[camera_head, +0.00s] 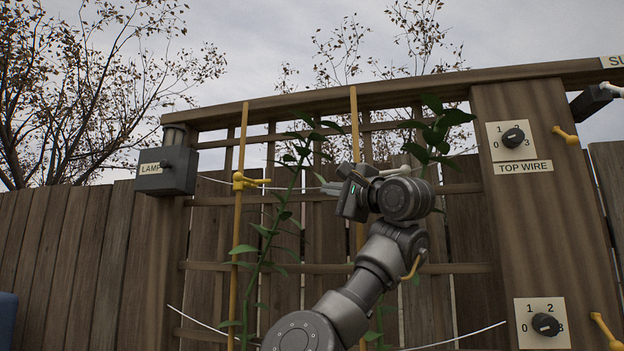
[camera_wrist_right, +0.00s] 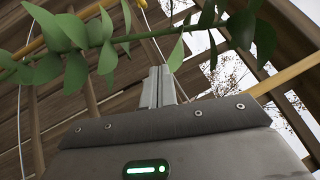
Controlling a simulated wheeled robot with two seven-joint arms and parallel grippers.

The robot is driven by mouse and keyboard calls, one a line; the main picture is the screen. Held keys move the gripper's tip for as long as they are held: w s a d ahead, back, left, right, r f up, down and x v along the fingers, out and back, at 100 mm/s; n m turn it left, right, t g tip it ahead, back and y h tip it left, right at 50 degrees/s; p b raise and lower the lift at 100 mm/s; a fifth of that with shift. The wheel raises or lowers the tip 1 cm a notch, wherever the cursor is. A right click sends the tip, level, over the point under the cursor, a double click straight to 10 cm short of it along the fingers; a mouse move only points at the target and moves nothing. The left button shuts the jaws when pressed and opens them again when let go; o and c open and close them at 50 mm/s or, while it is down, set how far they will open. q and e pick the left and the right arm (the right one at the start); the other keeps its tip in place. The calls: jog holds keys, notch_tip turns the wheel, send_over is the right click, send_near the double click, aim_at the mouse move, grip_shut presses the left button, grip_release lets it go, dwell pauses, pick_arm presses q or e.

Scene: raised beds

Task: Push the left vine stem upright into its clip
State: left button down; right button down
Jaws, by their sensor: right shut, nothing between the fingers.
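The left vine stem (camera_head: 272,232) is green and leafy. It leans to the right of the left yellow stake (camera_head: 238,222), its top well apart from the stake. The yellow clip (camera_head: 240,181) sits on that stake, with an arm sticking out to the right. My right gripper (camera_head: 328,188) is shut and empty, just right of the stem's upper part. In the right wrist view the shut fingers (camera_wrist_right: 160,84) point at the leafy stem (camera_wrist_right: 135,37), which crosses beyond their tips. I cannot tell whether they touch. My left gripper is not in view.
A second stake (camera_head: 355,120) and a right vine (camera_head: 436,130) stand behind my right arm, partly hidden. A lamp box (camera_head: 167,178) is at the left post. A wide post with a top wire dial (camera_head: 513,138) stands at right. A wooden trellis and fence lie behind.

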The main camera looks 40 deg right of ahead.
notch_tip(320, 180, up, 3)
jog(key=s, duration=0.3)
jog(key=p+x, duration=1)
jog(key=shift+w+r+t, duration=0.2)
jog(key=shift+r+t, duration=0.05)
jog(key=shift+t, duration=0.05)
jog(key=shift+a, duration=0.1)
